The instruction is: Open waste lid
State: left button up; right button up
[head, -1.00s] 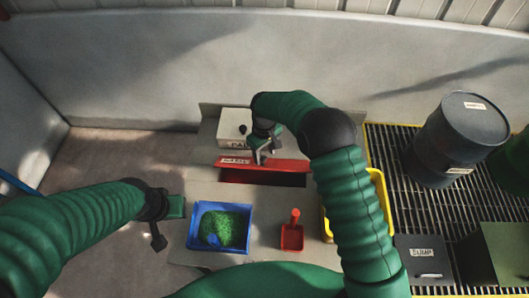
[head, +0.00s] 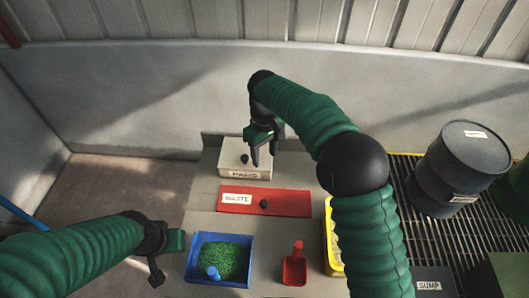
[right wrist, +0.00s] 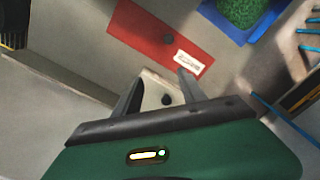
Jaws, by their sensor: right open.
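The red waste lid (head: 290,203), with its white WASTE label and a dark knob (head: 263,203), lies flat in the head view, and no dark opening shows. It also shows in the right wrist view (right wrist: 150,33). My right gripper (head: 263,160) is open and empty, behind the lid and over the front of the pale PADS box (head: 232,173). In the right wrist view the box's dark knob shows between the fingers (right wrist: 160,92), and the lid is apart from them. My left gripper (head: 165,250) is at the lower left, away from the lid; its jaw opening is unclear.
A blue tray (head: 192,262) of green granules with a blue scoop, a red scoop (head: 295,268) and a partly hidden yellow bin (head: 333,255) stand in front of the lid. A dark drum (head: 452,170) stands on the grating at right. A wall closes the back.

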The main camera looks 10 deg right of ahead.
jog(key=shift+r, duration=0.5)
